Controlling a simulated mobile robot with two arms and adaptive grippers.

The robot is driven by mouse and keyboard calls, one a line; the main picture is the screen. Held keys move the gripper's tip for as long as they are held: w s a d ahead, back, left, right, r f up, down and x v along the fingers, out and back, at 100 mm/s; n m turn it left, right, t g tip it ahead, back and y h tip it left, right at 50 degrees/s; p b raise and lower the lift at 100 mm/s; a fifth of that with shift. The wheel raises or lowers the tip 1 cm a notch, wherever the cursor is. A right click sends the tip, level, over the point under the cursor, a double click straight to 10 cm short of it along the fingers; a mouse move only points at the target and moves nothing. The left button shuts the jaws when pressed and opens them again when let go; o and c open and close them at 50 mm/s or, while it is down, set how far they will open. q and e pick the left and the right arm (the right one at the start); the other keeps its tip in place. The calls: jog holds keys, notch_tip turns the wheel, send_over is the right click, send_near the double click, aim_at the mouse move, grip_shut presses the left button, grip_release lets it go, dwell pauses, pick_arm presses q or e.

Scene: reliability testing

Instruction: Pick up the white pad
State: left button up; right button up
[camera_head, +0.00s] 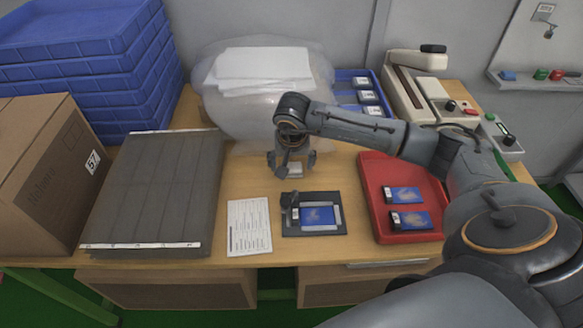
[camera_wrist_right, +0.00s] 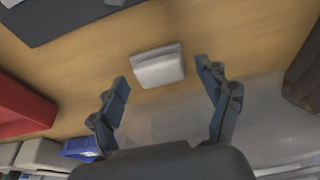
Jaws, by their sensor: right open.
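The white pad (camera_head: 295,169) lies on the wooden table, behind the dark fixture and in front of the clear plastic bag. In the right wrist view the white pad (camera_wrist_right: 158,66) shows whole, just beyond and between the two fingertips. My right gripper (camera_head: 292,172) points down over the pad, with its fingers apart on either side of it. In the wrist view the right gripper (camera_wrist_right: 163,84) is open and empty. I cannot tell its exact height above the table. My left gripper is not in view.
A dark fixture (camera_head: 287,228) holding a blue-faced device and a paper sheet (camera_head: 249,227) lie in front. A red tray (camera_head: 413,232) with two devices is to the right. A grey mat stack (camera_head: 155,190) is left. The plastic bag (camera_head: 322,78) stands close behind.

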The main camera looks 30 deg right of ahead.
aim_at(292, 164)
jog(key=c, duration=1.2)
jog(key=shift+r, duration=0.1)
jog(key=shift+c, duration=0.2)
jog(key=shift+r, duration=0.5)
jog(key=b+v, duration=0.1)
jog(key=v, duration=0.1)
jog(key=shift+r, duration=0.4)
jog(key=s+a+r+b, duration=0.2)
jog(key=s+a+r, duration=0.2)
jog(key=s+r, duration=0.5)
jog(key=s, duration=0.4)
jog(key=shift+r, duration=0.1)
